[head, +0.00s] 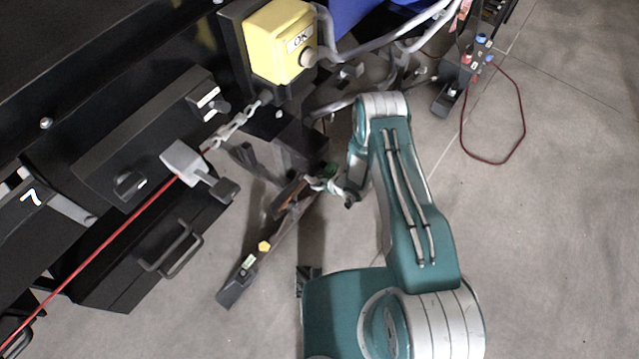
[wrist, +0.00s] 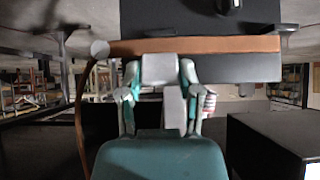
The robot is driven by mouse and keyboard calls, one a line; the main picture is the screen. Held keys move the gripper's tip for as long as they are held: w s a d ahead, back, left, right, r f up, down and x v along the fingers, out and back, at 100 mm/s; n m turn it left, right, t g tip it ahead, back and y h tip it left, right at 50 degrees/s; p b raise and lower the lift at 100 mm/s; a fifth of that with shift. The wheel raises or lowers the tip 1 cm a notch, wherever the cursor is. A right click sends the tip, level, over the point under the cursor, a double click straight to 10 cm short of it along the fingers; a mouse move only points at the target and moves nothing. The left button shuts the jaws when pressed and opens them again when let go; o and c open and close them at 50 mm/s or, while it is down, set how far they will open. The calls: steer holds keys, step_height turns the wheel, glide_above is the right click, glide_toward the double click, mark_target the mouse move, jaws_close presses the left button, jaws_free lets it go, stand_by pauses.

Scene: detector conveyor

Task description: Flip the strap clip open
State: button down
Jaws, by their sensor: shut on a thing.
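In the wrist view, a pale grey strap clip (wrist: 159,69) sits at a brown strap (wrist: 225,44) that runs across the picture. A narrower grey piece (wrist: 173,107) hangs below the clip, toward my palm. My gripper (wrist: 160,80) has its two fingers on either side of the clip, shut on it. In the head view, my gripper (head: 325,184) is at the right end of a brown strip (head: 290,196) on a dark bar. The clip is too small or hidden to make out there.
A yellow OK button box (head: 278,45), a chain (head: 232,128) and a grey block (head: 182,160) on a red cord (head: 95,246) are left of my arm. A black case with a handle (head: 168,255) is lower left. Floor at right is mostly clear, with a dark red cable loop (head: 523,128).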

steer(key=shift+w+r, duration=0.1)
steer(key=shift+c, duration=1.4)
jaws_free()
steer(key=v, duration=1.1)
steer(key=shift+d+r, duration=0.2)
steer(key=shift+r, duration=0.1)
